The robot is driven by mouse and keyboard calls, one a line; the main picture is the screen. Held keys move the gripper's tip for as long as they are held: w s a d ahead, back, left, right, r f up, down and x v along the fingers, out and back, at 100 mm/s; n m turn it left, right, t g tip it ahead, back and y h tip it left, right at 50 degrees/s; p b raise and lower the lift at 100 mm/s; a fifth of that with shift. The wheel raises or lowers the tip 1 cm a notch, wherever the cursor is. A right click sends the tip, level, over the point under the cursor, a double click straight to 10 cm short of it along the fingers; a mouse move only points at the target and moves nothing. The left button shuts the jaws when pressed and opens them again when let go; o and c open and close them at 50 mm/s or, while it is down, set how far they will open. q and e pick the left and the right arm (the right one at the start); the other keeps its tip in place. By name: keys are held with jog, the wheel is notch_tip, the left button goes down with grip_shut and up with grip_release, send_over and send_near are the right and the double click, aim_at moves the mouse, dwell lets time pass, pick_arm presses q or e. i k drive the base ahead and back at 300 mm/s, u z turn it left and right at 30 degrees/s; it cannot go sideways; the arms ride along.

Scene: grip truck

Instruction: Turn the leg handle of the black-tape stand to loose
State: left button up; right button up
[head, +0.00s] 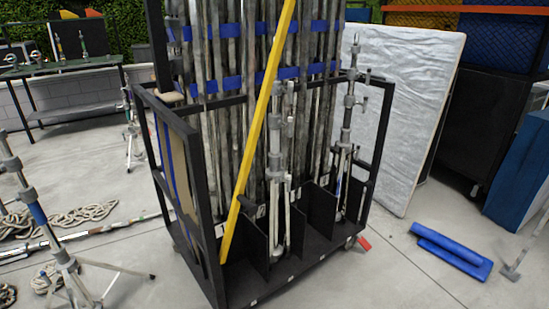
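Several metal stands are in view, and I cannot tell which one carries black tape. One stand (280,170) is folded upright in the front of the black cart. Another stand (348,125) is upright at the cart's right side. A stand with blue tape (36,212) has its legs spread on the floor at the left edge. A smaller stand (130,130) is farther back on the left. Part of another stand (513,268) shows at the right edge. Leg handles are too small to read as tight or loose. Neither of my grippers is in view.
The black cart (200,204) holds many grey poles with blue bands (230,85) and a slanted yellow bar (256,130). Coiled rope (75,216) lies left.

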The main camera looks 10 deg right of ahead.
aim_at(358, 146)
jog(key=z, duration=1.1)
jog(key=i, duration=2.25)
jog(key=u, duration=1)
